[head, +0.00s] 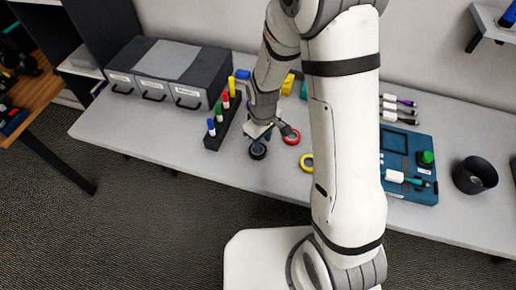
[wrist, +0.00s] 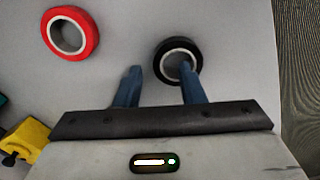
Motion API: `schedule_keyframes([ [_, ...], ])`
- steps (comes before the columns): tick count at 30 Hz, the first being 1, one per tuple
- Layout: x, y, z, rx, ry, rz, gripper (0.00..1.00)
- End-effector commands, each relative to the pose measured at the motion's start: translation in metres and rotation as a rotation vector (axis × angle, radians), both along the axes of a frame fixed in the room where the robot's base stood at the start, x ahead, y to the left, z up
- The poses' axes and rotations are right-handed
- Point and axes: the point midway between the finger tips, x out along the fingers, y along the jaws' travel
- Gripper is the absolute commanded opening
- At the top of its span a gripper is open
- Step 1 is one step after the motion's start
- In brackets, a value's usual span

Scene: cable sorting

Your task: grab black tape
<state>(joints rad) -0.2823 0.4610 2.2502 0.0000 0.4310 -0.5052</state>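The black tape (wrist: 190,47) is a roll lying flat on the table, seen at the upper middle of the wrist view; it also shows in the head view (head: 257,151), just below my gripper. My gripper (wrist: 160,70) is open, its two blue fingers apart. The right finger overlaps the lower part of the black roll in the wrist view, and the left finger is beside it over bare table. Nothing is held between the fingers. Whether the right finger touches the roll I cannot tell.
A red tape roll (wrist: 93,34) lies left of the black one. A black rack (head: 213,142) with colored markers stands left of my gripper.

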Motion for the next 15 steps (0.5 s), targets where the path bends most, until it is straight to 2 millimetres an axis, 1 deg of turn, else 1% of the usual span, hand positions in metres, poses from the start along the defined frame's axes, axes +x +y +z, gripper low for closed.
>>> schedule_keyframes([
  [1,-0.001,0.000,-0.006,-0.001,0.004,0.000,0.36],
  [3,0.000,0.000,-0.012,-0.001,0.002,-0.001,0.36],
  [6,0.000,-0.001,-0.017,-0.001,0.001,-0.001,0.36],
  [13,0.000,-0.001,-0.018,0.001,-0.001,-0.002,0.36],
  [15,0.000,-0.001,-0.018,0.001,-0.001,-0.002,0.30],
])
